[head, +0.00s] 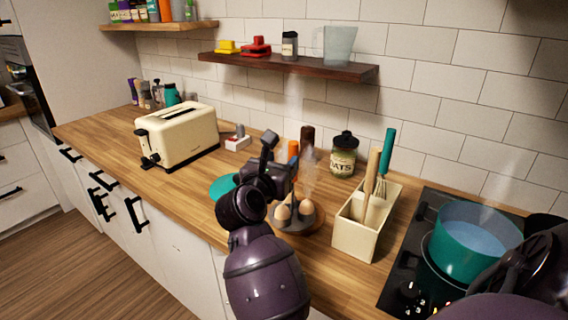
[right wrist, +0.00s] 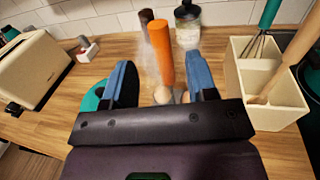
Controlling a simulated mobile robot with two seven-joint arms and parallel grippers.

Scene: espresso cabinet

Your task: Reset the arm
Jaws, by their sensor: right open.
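My right gripper (head: 276,160) is raised above the wooden counter, in front of the egg holder. In the right wrist view its two blue-lined fingers (right wrist: 162,72) stand apart with nothing held between them. An orange-topped bottle (right wrist: 160,50) shows in the gap, beyond the fingers. The dark egg holder (head: 296,227) with brown eggs (head: 306,207) stands on the counter just beyond my right wrist, which hides part of it. My left gripper is in neither view.
A cream utensil box (head: 352,238) stands right of the gripper, with a teal pot (head: 470,240) on the hob beyond. A cream toaster (head: 182,135) is at left, an oats jar (head: 343,158) behind. A dark shelf (head: 300,66) overhangs the back. Counter between toaster and gripper is mostly clear.

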